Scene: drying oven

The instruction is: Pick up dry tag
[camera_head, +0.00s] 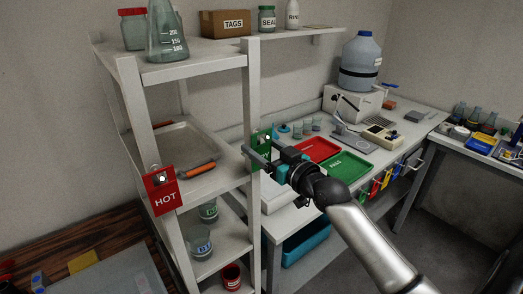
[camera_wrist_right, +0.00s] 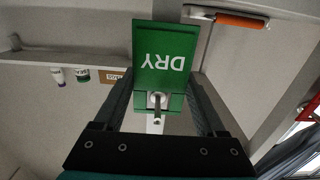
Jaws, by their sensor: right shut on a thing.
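The dry tag is a green plate (camera_head: 260,141) at the right front post of the grey shelf rack in the head view. In the right wrist view the dry tag (camera_wrist_right: 165,58) shows white letters "DRY", upside down, with a metal peg through its lower part. My right gripper (camera_head: 257,153) is at that post, shut on the dry tag, with one finger on each side of it in the wrist view (camera_wrist_right: 160,100). The tag appears still at the peg; whether it is clear of it I cannot tell. My left gripper is not in view.
A red HOT tag (camera_head: 164,191) hangs on the left front post. The rack (camera_head: 205,65) holds a flask (camera_head: 166,35), a tray and an orange-handled tool (camera_head: 196,170). Red (camera_head: 317,150) and green (camera_head: 348,166) trays lie on the bench to the right.

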